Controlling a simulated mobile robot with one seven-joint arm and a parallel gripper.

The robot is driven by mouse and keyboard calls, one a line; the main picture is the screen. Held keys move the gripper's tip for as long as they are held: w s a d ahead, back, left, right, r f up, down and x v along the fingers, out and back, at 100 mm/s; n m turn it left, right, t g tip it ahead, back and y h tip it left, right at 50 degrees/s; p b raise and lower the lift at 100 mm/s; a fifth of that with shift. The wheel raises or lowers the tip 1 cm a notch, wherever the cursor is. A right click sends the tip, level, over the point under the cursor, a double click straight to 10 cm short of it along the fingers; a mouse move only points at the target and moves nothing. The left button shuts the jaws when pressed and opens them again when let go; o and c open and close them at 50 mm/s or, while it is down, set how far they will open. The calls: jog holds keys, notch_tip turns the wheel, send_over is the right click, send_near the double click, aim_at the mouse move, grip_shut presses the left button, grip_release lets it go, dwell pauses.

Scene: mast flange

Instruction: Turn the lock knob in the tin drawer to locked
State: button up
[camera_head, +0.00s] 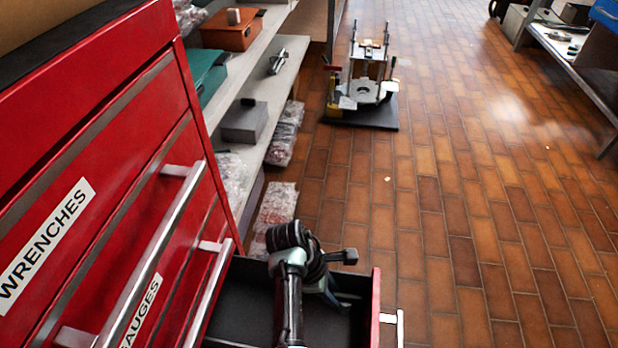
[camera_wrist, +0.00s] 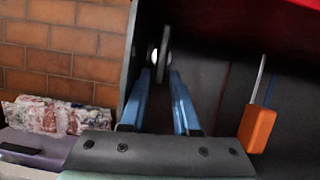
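The open red drawer (camera_head: 375,312) with a dark interior sticks out of the red cabinet (camera_head: 60,140) at the bottom of the head view. In the wrist view my gripper (camera_wrist: 162,75) has two blue fingers apart, pointing at a thin grey upright knob (camera_wrist: 165,45) near the drawer's dark wall (camera_wrist: 143,40). The knob's near end lies between the fingertips; I cannot tell whether they touch it. A small bright round spot shows beside the knob. No lock marking is readable.
An orange block with a thin metal rod (camera_wrist: 257,128) is at the right in the wrist view. Cabinet handles (camera_head: 165,250) jut out left of my arm. A grey shelf (camera_head: 265,90) stands behind. The tiled floor (camera_head: 480,220) at right is clear.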

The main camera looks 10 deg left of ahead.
jog(key=shift+s+n, duration=0.2)
jog(key=shift+n, duration=0.2)
jog(key=p+v, duration=0.7)
jog(key=v, duration=0.6)
jog(key=w+a+r+m+t+y, duration=0.1)
jog(key=w+r+m+t+y, duration=0.1)
jog(key=w+r+t, duration=0.2)
jog(key=w+a+r+m+t+y+b, duration=0.1)
jog(key=w+a+r+m+t, duration=0.1)
jog(key=w+r, duration=0.6)
jog(key=shift+a+r+m+t+y, duration=0.15)
jog(key=shift+r+m+t+y, duration=0.25)
jog(key=shift+r+m+t, duration=1.15)
jog(key=shift+r+n+g, duration=0.35)
jog(key=shift+r+n, duration=0.2)
jog(key=shift+n, duration=0.2)
jog(key=shift+c, duration=0.3)
